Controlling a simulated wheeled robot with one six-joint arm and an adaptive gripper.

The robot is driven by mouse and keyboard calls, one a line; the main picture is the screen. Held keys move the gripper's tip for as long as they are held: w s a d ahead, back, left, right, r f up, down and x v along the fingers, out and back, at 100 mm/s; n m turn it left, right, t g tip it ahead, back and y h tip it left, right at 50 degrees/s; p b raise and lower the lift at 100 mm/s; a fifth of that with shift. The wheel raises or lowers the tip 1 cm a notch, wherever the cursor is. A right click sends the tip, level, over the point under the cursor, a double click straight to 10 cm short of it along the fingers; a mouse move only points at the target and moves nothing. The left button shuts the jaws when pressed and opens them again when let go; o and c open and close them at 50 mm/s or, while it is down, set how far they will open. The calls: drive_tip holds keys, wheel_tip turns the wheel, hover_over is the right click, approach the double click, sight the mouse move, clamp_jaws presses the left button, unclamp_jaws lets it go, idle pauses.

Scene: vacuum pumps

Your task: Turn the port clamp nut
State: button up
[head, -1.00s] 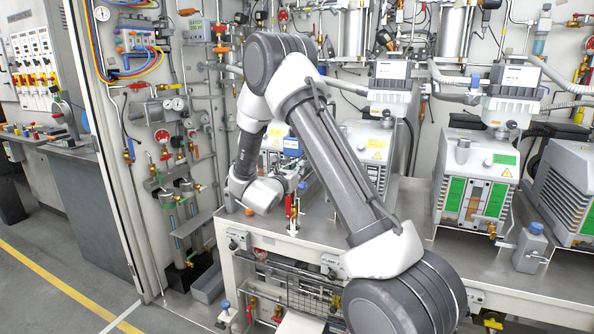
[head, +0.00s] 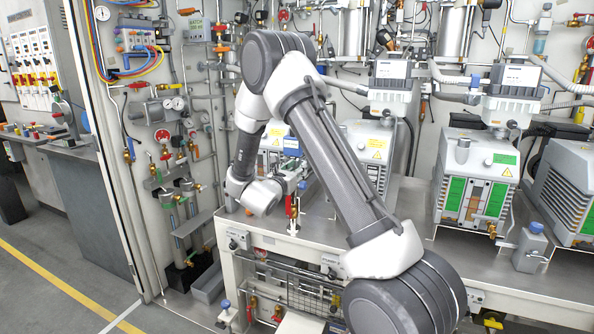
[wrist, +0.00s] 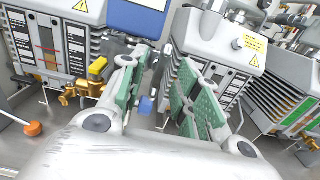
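My gripper (wrist: 160,100) is open in the wrist view, its two green-padded fingers well apart. A small blue part (wrist: 147,105) and dark, narrow fittings show in the gap between them, between two pumps. I cannot tell whether the fingers touch anything. I cannot pick out the port clamp nut for sure. The right pump (wrist: 222,50) is partly behind the right finger.
More pumps (head: 470,180) stand on the metal bench (head: 420,215) to the right. A red-handled valve (head: 291,207) stands near the bench's front edge, close to my wrist. An orange knob (wrist: 33,128) shows at lower left in the wrist view. The floor at left is clear.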

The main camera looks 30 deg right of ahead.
drive_tip(key=shift+s+a, duration=0.3)
drive_tip(key=shift+a, duration=0.1)
drive_tip(key=shift+v, duration=3)
drive_tip(key=shift+a, duration=0.15)
